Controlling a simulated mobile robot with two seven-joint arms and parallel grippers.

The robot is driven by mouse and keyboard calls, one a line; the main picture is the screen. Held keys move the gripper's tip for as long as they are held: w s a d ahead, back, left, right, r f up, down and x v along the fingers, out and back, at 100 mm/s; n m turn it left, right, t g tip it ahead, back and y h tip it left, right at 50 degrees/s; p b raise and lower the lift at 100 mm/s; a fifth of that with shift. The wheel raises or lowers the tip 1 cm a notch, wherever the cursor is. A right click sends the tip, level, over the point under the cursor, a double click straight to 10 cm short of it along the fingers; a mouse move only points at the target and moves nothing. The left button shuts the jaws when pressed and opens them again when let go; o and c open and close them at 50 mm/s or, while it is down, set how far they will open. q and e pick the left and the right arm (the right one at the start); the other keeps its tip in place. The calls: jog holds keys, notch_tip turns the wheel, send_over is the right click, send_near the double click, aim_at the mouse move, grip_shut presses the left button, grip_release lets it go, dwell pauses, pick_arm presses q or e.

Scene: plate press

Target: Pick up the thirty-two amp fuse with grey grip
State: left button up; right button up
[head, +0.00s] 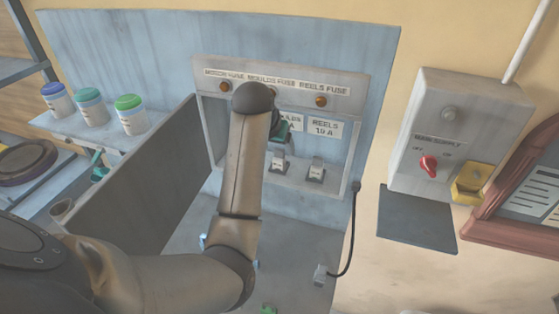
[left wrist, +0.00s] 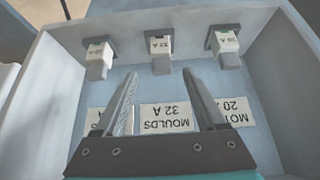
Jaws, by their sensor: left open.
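Three white fuses with grey grips sit in a row inside an open fuse box (head: 360,145). The middle fuse (left wrist: 159,45) shows between my left gripper's fingertips in the left wrist view, upside down. It appears marked 32 A, and the label near it reads MOULDS 32 A (left wrist: 166,117). It also shows in the head view (head: 278,164). My left gripper (left wrist: 160,76) is open, with its fingers to either side of the middle fuse's grip; I cannot tell whether they touch. In the head view my arm mostly hides the gripper. My right gripper is not in view.
The reels fuse (head: 316,172) and the motor fuse (left wrist: 225,44) flank the middle one. The box's open door (head: 135,170) stands to the left. A main supply box with a red knob (head: 429,166) hangs at right. Several jars (head: 92,107) stand on the left shelf.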

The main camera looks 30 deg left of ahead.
aim_at(279, 152)
pick_arm(q)
jog(key=shift+p+x, duration=0.4)
jog(key=shift+x, duration=2.5)
jog(key=shift+s+a, duration=0.1)
grip_shut()
